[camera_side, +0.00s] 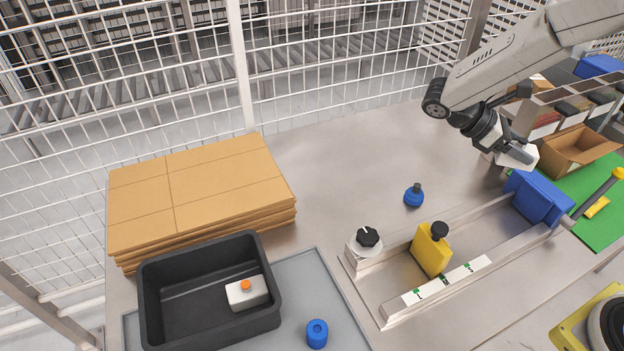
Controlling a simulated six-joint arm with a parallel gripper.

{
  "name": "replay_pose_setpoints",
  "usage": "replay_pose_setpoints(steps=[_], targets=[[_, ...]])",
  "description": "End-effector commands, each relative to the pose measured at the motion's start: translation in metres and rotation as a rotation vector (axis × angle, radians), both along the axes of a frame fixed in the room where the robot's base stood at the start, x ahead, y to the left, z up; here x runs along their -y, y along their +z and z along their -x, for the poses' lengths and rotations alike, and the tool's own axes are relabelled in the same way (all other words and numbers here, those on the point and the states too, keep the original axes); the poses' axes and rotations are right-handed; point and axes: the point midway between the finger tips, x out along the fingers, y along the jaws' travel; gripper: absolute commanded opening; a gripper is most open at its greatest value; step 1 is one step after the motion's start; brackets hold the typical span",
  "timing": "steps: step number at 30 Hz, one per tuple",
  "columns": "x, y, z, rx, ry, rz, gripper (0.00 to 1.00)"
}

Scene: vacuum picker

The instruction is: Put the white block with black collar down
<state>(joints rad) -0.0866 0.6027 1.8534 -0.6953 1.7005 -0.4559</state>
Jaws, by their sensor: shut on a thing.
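My gripper (507,150) is at the upper right, above the far end of the metal rail fixture. It is shut on a white block (527,155) that shows at its tip, held above the table and tilted. The dark part beside the white one may be the block's black collar, but the fingers and the collar are hard to tell apart at this size. The grey metal table (330,160) lies below.
The rail fixture carries a black knob (368,237), a yellow slider (431,254) and a blue block (537,198). A blue knobbed piece (413,197) stands behind it. A black bin (185,282) holds a white block with orange button (247,294). Cardboard sheets (200,190) lie left; an open carton (578,150) stands right.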

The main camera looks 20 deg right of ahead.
Motion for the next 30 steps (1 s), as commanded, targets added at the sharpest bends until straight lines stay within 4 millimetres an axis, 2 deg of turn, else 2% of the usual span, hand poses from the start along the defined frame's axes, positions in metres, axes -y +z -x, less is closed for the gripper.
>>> replay_pose_setpoints(steps=[6, 12, 27, 30], targets=[[0.03, 0.018, -0.022, 0.004, 0.249, 0.0, 0.0], [0.051, 0.036, -0.043, 0.003, 0.442, 0.001, 0.0], [0.076, 0.072, -0.085, 0.003, 0.736, 0.001, 0.0], [0.076, 0.056, -0.084, -0.004, 0.73, -0.001, 0.0]])
